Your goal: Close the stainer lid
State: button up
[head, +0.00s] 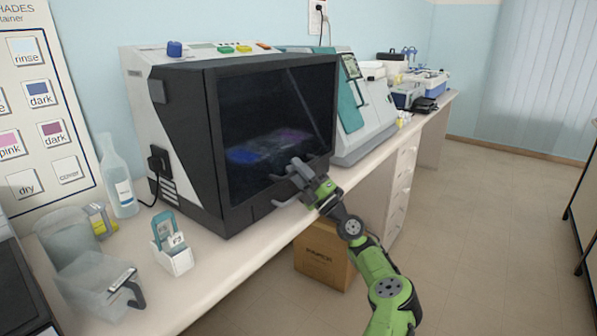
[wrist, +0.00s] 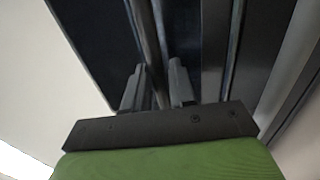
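The stainer (head: 180,140) is a white and black machine on the bench, left of centre in the head view. Its dark glossy lid (head: 255,105) spans the front and looks down against the frame; I cannot tell if it is fully shut. Coloured patches show dimly through the lid. My gripper (head: 284,182) is at the lower right part of the stainer's front. In the wrist view my gripper (wrist: 157,70) has its fingers apart, with a grey bar running up between them. I cannot tell if they touch it.
A bottle (head: 118,180), clear containers (head: 95,285) and a small slide box (head: 172,245) stand left of the stainer. Another machine (head: 350,110) stands to its right. A cardboard box (head: 322,255) is under the bench.

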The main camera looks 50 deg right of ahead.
jog(key=shift+w+a+f, duration=0.1)
jog(key=shift+w+f, duration=0.15)
jog(key=shift+s+f, duration=0.1)
jog(key=shift+f, duration=0.05)
jog(key=v, duration=1.1)
jog(key=shift+s, duration=0.5)
